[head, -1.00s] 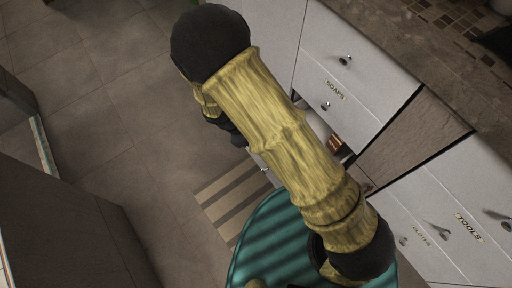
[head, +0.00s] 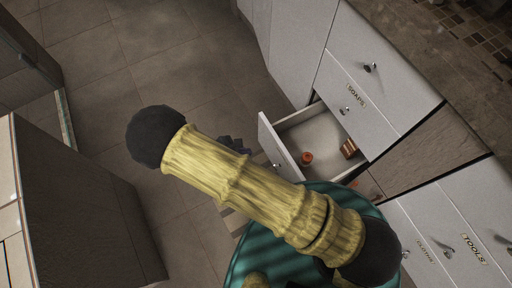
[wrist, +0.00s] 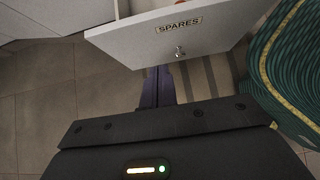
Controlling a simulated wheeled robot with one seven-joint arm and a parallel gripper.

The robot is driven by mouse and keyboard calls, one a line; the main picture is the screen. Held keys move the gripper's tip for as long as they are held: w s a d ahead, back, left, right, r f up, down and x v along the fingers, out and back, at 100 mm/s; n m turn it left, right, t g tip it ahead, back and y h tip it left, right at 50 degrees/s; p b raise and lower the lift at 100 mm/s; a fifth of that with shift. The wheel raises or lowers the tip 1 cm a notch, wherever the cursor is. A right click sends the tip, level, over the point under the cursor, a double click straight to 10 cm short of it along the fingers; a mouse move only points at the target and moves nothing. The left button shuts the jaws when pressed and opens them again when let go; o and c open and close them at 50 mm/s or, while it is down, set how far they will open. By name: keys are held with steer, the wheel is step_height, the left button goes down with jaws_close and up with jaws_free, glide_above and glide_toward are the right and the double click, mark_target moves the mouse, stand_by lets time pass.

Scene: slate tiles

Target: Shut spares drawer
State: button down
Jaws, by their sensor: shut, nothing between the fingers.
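The spares drawer (head: 281,151) stands pulled out from the cabinet in the head view, below the drawer labelled SOAPS. A small orange-red item (head: 306,158) and a brown block (head: 348,149) lie inside it. In the wrist view its white front (wrist: 205,35) shows the SPARES label (wrist: 179,25) and a small knob (wrist: 180,52). My gripper (wrist: 158,72) is shut and empty, its fingers pointing at the lower part of the drawer front. Whether they touch it I cannot tell. In the head view my arm mostly hides the gripper.
The SOAPS drawer (head: 362,85) above is closed. Drawers labelled TOOLS (head: 480,205) and another stand closed at the right. A striped mat lies on the tiled floor, partly hidden. Open floor (head: 200,70) lies left of the cabinets; a dark cabinet (head: 85,190) stands at left.

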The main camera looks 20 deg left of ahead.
mark_target(277, 145)
steer(key=b+x, duration=0.1)
steer(key=x, duration=0.2)
steer(key=r+b+x, duration=0.1)
steer(key=x, duration=0.3)
steer(key=w+d+b+x, duration=0.1)
steer(key=x, duration=0.3)
steer(key=shift+w+d+b, duration=0.15)
steer(key=shift+w+b, duration=0.05)
steer(key=shift+b, duration=0.1)
steer(key=shift+w+d+r, duration=0.15)
steer(key=shift+w+d, duration=0.15)
steer(key=shift+w, duration=0.05)
